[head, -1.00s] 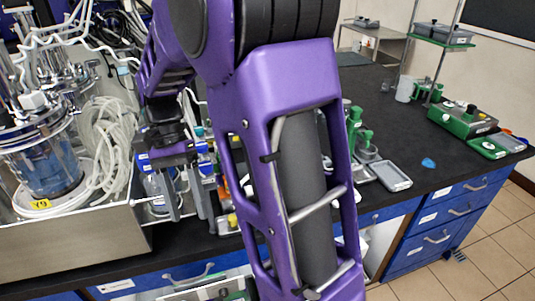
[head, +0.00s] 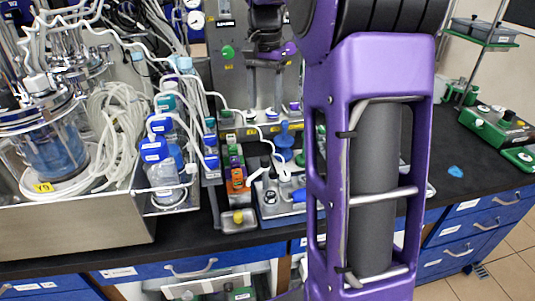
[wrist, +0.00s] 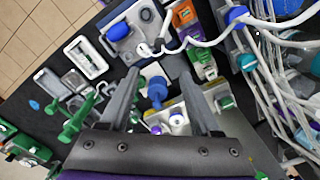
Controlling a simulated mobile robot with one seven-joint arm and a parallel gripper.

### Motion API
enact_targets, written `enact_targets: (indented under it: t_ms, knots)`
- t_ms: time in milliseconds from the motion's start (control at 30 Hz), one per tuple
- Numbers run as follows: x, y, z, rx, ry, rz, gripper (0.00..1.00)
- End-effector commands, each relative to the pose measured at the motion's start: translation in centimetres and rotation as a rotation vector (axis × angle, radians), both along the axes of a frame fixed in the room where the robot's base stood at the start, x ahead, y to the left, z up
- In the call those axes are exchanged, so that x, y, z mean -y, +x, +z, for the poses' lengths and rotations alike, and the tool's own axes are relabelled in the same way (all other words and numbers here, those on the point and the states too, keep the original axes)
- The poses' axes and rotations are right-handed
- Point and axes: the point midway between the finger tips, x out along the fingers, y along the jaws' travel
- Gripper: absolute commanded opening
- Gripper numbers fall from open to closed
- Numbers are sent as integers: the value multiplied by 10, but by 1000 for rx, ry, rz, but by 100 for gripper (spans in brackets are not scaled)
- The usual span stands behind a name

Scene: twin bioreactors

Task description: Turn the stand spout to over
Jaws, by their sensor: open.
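My gripper (head: 265,103) is open and empty, pointing down over the bench equipment in the head view. In the wrist view its two fingers (wrist: 160,73) stand apart, with a blue upright fitting (wrist: 157,92) showing between them. That blue fitting looks like the blue piece (head: 284,140) just right of and below the fingers in the head view. I cannot tell for certain which part is the stand spout. No contact between the fingers and any part is visible. My arm hides the bench to the right of the gripper in the head view.
A steel tray (head: 70,225) with a glass vessel (head: 52,150) and coiled tubing stands left. White tubes loop to blue-capped bottles (head: 160,170). A white-blue device (head: 285,200) sits in front. Green stands (wrist: 75,125) show in the wrist view. Bare black bench (head: 455,195) lies right.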

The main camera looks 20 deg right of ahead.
Motion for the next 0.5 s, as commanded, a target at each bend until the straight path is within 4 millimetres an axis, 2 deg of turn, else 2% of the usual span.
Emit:
enact_targets:
  t_ms: [33, 500]
  knots:
    - [0, -1, -12, -4, 1, 0, 64]
    - [-1, -1, -114, -6, 2, 0, 64]
